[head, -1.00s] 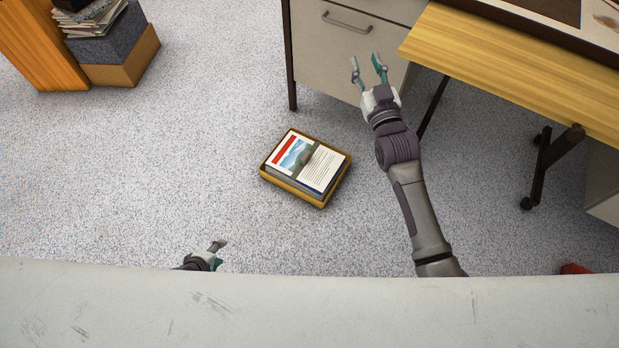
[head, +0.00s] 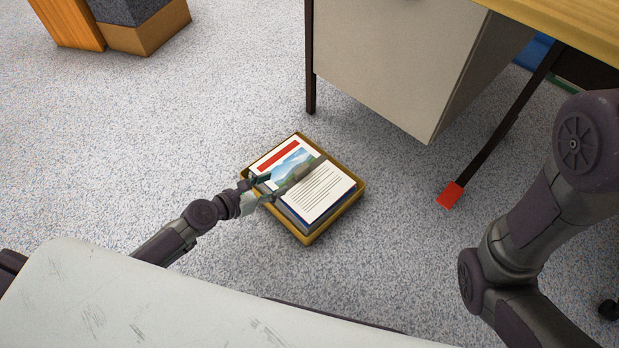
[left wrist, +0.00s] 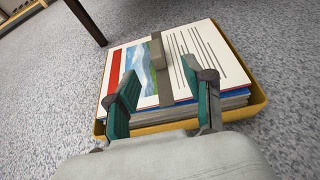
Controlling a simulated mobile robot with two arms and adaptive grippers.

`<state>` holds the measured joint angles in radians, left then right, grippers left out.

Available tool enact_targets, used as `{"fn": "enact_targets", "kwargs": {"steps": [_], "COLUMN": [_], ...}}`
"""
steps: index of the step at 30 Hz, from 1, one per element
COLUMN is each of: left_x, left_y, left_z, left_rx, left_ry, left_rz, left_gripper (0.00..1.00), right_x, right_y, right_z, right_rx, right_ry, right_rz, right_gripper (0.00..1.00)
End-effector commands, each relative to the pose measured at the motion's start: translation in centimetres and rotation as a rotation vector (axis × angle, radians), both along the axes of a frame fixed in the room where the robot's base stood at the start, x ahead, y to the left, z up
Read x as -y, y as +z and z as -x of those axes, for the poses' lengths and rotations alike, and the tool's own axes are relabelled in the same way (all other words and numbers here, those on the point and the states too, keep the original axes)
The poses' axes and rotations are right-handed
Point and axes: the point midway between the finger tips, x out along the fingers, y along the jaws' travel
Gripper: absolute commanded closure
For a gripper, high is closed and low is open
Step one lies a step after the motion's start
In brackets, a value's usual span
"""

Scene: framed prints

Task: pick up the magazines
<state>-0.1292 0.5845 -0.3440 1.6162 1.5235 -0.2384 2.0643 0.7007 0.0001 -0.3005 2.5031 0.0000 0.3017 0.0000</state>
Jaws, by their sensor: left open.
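The magazines (head: 318,199) lie as a flat stack in a shallow yellow tray (head: 346,207) on the carpet. The top one has a red bar, a blue landscape picture and lines of text. A brown-grey strap with a raised block (left wrist: 158,52) crosses the stack. My left gripper (head: 276,184) is open over the near left edge of the stack. In the left wrist view its teal fingertips (left wrist: 163,92) are apart, with the strap between and beyond them; contact cannot be told. My right arm shows at the right of the head view, but its gripper is out of view.
A beige drawer cabinet (head: 395,65) and a wooden desk (head: 580,22) stand behind and to the right. A red-footed dark desk leg (head: 478,160) is right of the tray. Boxes (head: 140,25) stand at the back left. Carpet around the tray is clear.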

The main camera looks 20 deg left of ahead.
Motion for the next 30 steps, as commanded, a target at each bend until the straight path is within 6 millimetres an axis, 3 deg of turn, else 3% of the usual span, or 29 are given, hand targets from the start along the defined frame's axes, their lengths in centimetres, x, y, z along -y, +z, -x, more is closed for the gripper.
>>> {"fn": "enact_targets", "kwargs": {"steps": [9, 16, 23, 30], "left_x": [2.9, 3.6, 4.4, 5.3], "left_y": [-2.5, -3.2, -4.9, -5.1], "left_z": [-4.9, -6.3, -9.1, -10.5], "left_rx": [0.002, 0.002, 0.005, 0.001], "left_ry": [0.000, -0.001, -0.002, -0.001], "left_rz": [-0.002, -0.005, -0.006, -0.005], "left_gripper": [0.48, 0.48, 0.48, 0.48], "right_x": [0.0, 0.0, 0.0, -0.1], "right_y": [-2.0, -2.7, -5.7, -6.2], "right_z": [-0.1, -0.2, -0.1, -0.1], "right_rx": [-0.003, -0.004, -0.003, -0.005], "right_ry": [-0.001, -0.001, -0.001, -0.001], "right_rz": [0.001, 0.001, 0.001, 0.001], "right_gripper": [0.60, 0.60, 0.60, 0.60]}}
